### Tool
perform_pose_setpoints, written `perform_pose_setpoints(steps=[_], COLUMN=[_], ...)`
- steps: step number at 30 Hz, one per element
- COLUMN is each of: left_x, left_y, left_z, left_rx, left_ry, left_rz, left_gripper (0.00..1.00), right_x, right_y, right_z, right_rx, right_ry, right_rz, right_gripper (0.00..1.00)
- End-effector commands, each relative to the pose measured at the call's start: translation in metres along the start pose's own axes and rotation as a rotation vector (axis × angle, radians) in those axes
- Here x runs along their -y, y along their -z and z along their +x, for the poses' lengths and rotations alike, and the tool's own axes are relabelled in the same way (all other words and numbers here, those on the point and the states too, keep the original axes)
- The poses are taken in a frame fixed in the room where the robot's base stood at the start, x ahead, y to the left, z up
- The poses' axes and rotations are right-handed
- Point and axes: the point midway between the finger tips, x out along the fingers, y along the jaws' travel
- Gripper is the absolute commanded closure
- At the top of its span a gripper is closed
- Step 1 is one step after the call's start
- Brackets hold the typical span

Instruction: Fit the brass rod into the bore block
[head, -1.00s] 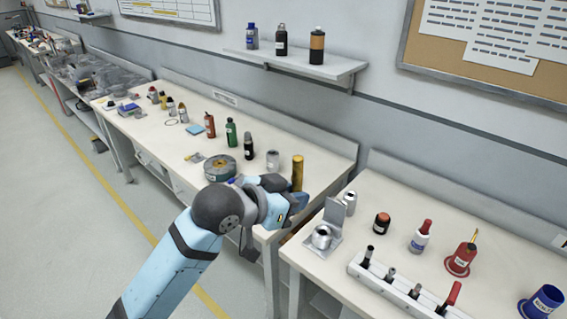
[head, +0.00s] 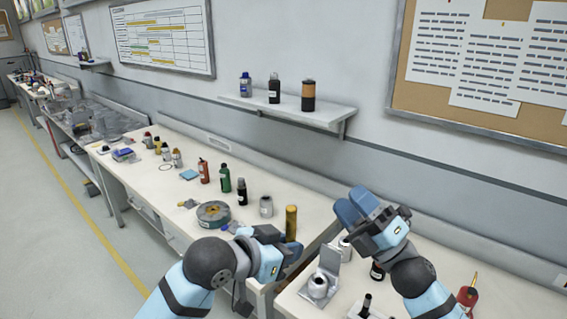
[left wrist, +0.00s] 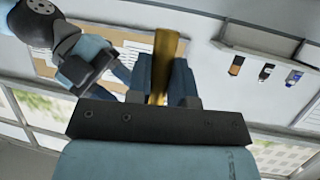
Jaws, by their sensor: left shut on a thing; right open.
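The brass rod (head: 291,222) stands upright, held in my left gripper (head: 283,248). In the left wrist view the rod (left wrist: 168,55) rises between the two fingers (left wrist: 164,88), and its lower part is hidden. A grey metal piece with a round, dark-holed top on a plate (head: 318,287), with an upright plate behind it, looks like the bore block. It sits at the right bench's left end, to the right of and below the rod. My right gripper (head: 352,205) is open and empty, raised above and behind that piece. It also shows in the left wrist view (left wrist: 112,65).
A white can (head: 344,247) and a dark jar (head: 378,270) stand near my right gripper. A dark peg (head: 366,303) stands in front. A tape roll (head: 213,213) and several bottles stand on the left bench. A gap separates the benches. A wall shelf (head: 290,110) hangs behind.

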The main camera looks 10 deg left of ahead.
Motion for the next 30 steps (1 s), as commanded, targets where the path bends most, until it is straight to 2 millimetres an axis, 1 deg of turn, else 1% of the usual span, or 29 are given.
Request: perform_pose_setpoints(steps=[1, 3, 5, 6, 8, 9, 12, 15, 18, 21, 24, 27, 30], left_x=[0.0, 0.0, 0.0, 0.0, 0.0, 0.0, 0.0, 0.0, 0.0, 0.0, 0.0, 0.0, 0.0], left_y=[0.0, 0.0, 0.0, 0.0, 0.0, 0.0, 0.0, 0.0, 0.0, 0.0, 0.0, 0.0, 0.0], left_z=[0.0, 0.0, 0.0, 0.0, 0.0, 0.0, 0.0, 0.0, 0.0, 0.0, 0.0, 0.0, 0.0], left_rx=[-0.001, -0.001, -0.001, -0.001, -0.001, -0.001, -0.001, -0.001, -0.001, -0.001, -0.001, -0.001, -0.001], left_ry=[0.0, 0.0, 0.0, 0.0, 0.0, 0.0, 0.0, 0.0, 0.0, 0.0, 0.0, 0.0, 0.0], left_rz=[0.0, 0.0, 0.0, 0.0, 0.0, 0.0, 0.0, 0.0, 0.0, 0.0, 0.0, 0.0, 0.0], left_gripper=[1.0, 1.0, 1.0, 1.0, 1.0, 1.0, 1.0, 1.0, 1.0, 1.0, 1.0, 1.0, 1.0], right_x=[-0.012, -0.025, -0.034, -0.04, -0.046, -0.05, -0.055, -0.057, -0.055, -0.049, -0.043, -0.037, -0.033], right_y=[0.012, 0.034, 0.054, 0.068, 0.088, 0.101, 0.132, 0.159, 0.179, 0.191, 0.196, 0.191, 0.177], right_z=[0.022, 0.047, 0.066, 0.076, 0.09, 0.097, 0.111, 0.119, 0.121, 0.12, 0.117, 0.114, 0.111], right_rx=[-0.088, -0.217, -0.33, -0.406, -0.52, -0.596, -0.788, -0.985, -1.185, -1.393, -1.607, -1.829, -2.061], right_ry=[-0.033, -0.077, -0.116, -0.144, -0.183, -0.209, -0.275, -0.341, -0.4, -0.455, -0.502, -0.535, -0.552], right_rz=[-0.077, -0.183, -0.276, -0.339, -0.433, -0.495, -0.65, -0.803, -0.951, -1.09, -1.219, -1.335, -1.43], right_gripper=[0.49, 0.49, 0.49, 0.49, 0.49, 0.49, 0.49, 0.49, 0.49, 0.49, 0.49, 0.49, 0.49])
